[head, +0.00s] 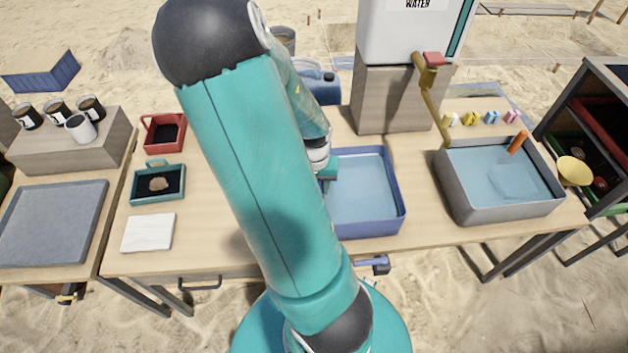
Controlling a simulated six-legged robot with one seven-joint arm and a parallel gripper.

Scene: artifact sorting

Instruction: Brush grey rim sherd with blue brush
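I cannot make out a grey rim sherd. A brownish sherd-like piece (158,184) lies in a small teal tray (146,198) left of my arm. A small blue object with a dark end (371,261) shows at the table's front edge, right of my arm; I cannot tell whether it is the blue brush. My own teal arm covers the middle of the view. Its end, with my gripper (327,171), is partly hidden behind the arm, at the left side of the blue basin (397,212). Its fingers are not clear.
A red tray (148,132) and a white folded cloth (148,232) lie left. A grey tray (92,240) and several mugs stand farther left. A grey water basin (512,211) with an orange-handled tool (518,143) stands right, below a brass tap (432,95).

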